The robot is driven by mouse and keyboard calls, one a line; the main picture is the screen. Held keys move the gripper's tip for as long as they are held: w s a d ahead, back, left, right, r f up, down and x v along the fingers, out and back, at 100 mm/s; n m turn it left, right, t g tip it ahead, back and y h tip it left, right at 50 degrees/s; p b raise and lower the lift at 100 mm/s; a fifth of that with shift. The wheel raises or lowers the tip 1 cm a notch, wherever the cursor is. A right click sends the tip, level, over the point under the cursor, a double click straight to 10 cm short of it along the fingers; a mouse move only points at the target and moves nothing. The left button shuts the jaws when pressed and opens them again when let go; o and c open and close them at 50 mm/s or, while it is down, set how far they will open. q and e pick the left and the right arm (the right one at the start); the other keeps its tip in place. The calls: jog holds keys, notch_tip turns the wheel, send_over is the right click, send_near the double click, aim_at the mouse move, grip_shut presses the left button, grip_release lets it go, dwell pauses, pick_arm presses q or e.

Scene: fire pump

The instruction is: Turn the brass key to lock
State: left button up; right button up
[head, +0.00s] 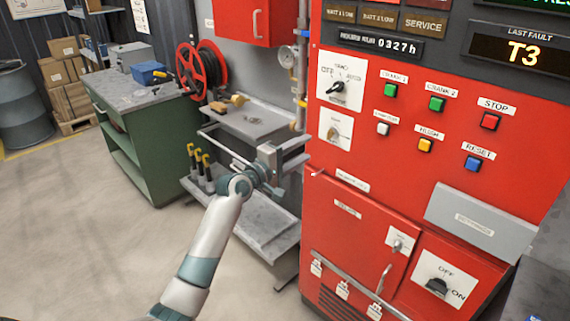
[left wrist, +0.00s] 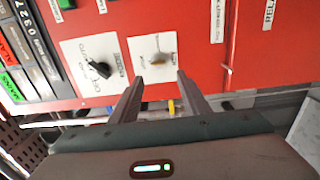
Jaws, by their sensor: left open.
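The brass key (head: 333,132) is on a white plate on the red panel, below the plate with the black rotary selector (head: 338,87). In the left wrist view the brass key (left wrist: 158,59) shows beyond the fingertips, roughly between them in the picture. My left gripper (head: 306,152) is open and empty, left of the key plate and a little lower in the head view. Its two fingers (left wrist: 160,78) point toward the panel and appear apart from the key. My right gripper is not in view.
Several push buttons, including a green one (head: 390,90), are right of the key. A silver key switch (head: 398,243) and an OFF/ON knob (head: 437,286) are lower. Pipes (head: 300,70) stand left of the panel edge. A grey shelf (head: 245,122) is behind my gripper.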

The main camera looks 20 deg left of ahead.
pick_arm(q)
jog(key=b+v, duration=0.1)
jog(key=v, duration=0.5)
jog(key=shift+s, duration=0.4)
jog(key=shift+f, duration=0.1)
